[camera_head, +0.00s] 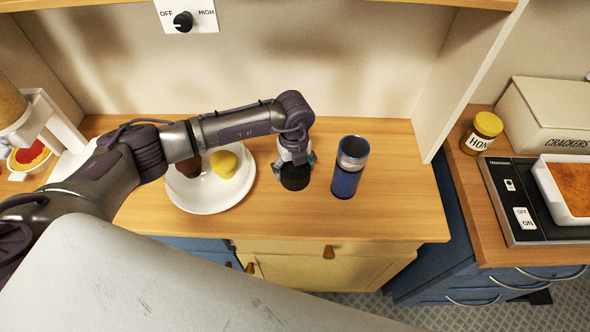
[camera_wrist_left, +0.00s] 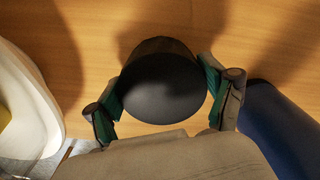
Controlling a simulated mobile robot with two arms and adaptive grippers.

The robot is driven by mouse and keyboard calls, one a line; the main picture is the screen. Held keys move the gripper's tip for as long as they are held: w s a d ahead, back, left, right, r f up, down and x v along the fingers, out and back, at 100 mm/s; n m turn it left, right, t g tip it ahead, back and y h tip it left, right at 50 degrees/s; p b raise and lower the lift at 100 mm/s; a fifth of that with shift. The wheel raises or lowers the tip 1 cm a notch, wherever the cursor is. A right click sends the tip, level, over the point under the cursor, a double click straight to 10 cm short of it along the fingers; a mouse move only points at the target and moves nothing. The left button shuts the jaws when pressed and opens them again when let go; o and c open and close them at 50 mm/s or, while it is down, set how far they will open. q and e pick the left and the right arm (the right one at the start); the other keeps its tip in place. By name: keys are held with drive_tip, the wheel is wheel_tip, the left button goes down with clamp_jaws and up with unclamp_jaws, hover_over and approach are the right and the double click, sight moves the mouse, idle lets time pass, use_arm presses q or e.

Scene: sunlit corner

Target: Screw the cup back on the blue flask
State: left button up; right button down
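The blue flask (camera_head: 345,182) stands upright on the wooden counter, with a steel band at its neck and a dark open-looking top. The black cup (camera_head: 294,178) is just left of the flask. My left gripper (camera_head: 294,163) reaches down over the cup. In the left wrist view the cup (camera_wrist_left: 163,88) shows as a smooth dark disc between the green-padded fingers, which appear to press on both its sides. Whether the cup touches the counter is hard to tell. The flask's blue side (camera_wrist_left: 280,130) shows at the right of that view. My right gripper is not in view.
A white plate (camera_head: 205,203) with a yellow piece (camera_head: 224,164) and a brown piece lies left of the cup. The counter (camera_head: 400,205) right of the flask is clear up to an upright panel. A honey jar (camera_head: 482,132) and a hot plate stand on the right counter.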

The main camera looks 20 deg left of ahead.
use_arm(q)
drive_tip(key=shift+c, duration=0.5)
drive_tip(key=shift+r, duration=0.25)
wheel_tip(320, 180, up, 8)
drive_tip(key=b, duration=0.2)
drive_tip(key=shift+r+b, duration=0.2)
drive_tip(key=shift+b, duration=0.2)
drive_tip(key=shift+r, duration=0.6)
